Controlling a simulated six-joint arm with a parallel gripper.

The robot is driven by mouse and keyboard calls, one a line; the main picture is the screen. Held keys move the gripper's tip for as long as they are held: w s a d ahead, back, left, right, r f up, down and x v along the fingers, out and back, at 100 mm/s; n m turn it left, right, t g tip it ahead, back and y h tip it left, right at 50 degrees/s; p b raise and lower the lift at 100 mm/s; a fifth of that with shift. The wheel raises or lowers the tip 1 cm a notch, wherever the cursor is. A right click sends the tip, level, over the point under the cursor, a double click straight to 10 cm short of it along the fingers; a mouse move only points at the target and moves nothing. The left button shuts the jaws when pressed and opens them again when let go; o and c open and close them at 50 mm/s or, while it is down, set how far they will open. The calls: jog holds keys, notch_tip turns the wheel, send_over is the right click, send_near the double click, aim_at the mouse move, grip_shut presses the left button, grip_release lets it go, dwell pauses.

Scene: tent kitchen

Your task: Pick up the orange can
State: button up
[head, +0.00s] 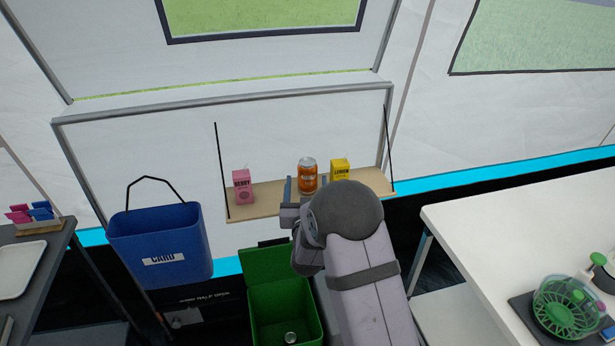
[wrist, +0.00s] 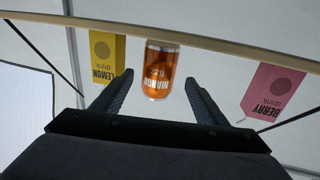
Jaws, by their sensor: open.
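The orange can (head: 308,177) stands on a hanging wooden shelf (head: 262,209), between a pink berry carton and a yellow lemon carton. In the wrist view the can (wrist: 161,72) appears upside down, with a mango label. My gripper (head: 305,186) reaches toward the can from the front. In the wrist view my gripper (wrist: 160,88) is open, one finger to each side of the can, with visible gaps. The can's far side is hidden. My arm covers part of the shelf's front edge in the head view.
The pink berry carton (head: 243,187) stands left of the can, and the yellow lemon carton (head: 340,169) stands close on its right. Black cords (head: 221,170) hold the shelf. A blue card bin (head: 160,243) hangs at left; an open green bin (head: 283,310) stands below.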

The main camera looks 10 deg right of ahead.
aim_at(308, 179)
jog(key=shift+p+x, duration=0.6)
jog(key=shift+x, duration=2)
jog(key=shift+d+r, duration=0.1)
jog(key=shift+d, duration=0.05)
jog(key=c, duration=1.1)
